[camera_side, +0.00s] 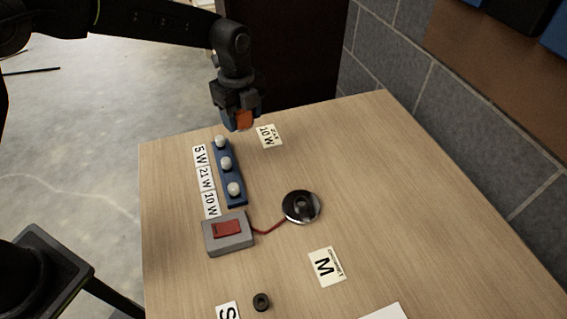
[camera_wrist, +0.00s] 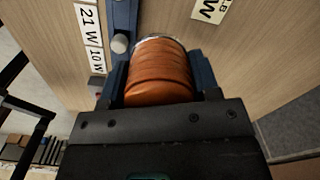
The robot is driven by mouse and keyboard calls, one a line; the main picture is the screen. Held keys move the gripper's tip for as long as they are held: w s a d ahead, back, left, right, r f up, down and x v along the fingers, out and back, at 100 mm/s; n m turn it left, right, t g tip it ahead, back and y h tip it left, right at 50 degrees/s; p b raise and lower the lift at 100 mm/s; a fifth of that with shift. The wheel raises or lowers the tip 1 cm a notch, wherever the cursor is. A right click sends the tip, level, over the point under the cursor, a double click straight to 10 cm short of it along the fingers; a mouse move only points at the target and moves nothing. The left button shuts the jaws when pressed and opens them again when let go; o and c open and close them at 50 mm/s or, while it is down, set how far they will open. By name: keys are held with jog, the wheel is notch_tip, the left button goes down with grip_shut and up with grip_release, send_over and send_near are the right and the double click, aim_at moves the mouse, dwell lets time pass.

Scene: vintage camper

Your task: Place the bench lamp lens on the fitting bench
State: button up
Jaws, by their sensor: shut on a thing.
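My gripper (camera_side: 238,122) is shut on the orange ribbed lens (camera_side: 244,119). It holds the lens above the far end of the wooden bench (camera_side: 400,190), near the far end of the blue bulb rack. The wrist view shows the lens (camera_wrist: 158,75) between the two blue jaws (camera_wrist: 160,88), with a bright rim at its far end. The lens's underside is hidden. A round chrome lamp base (camera_side: 301,207) with a dark centre lies on the bench, right of the rack and apart from my gripper.
The blue rack (camera_side: 237,199) carries three white bulbs beside wattage labels (camera_side: 204,178). A grey box with a red switch (camera_side: 228,231) is wired to the lamp base. A small black ring (camera_side: 262,301) lies near the front. The bench's right side is clear; a block wall stands beyond.

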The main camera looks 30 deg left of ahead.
send_over(284, 169)
notch_tip(284, 169, down, 6)
jog(key=shift+s, duration=0.1)
jog(key=shift+f, duration=2)
jog(key=o, duration=0.9)
jog(key=shift+f, duration=0.15)
notch_tip(284, 169, up, 12)
jog(key=shift+r, duration=0.2)
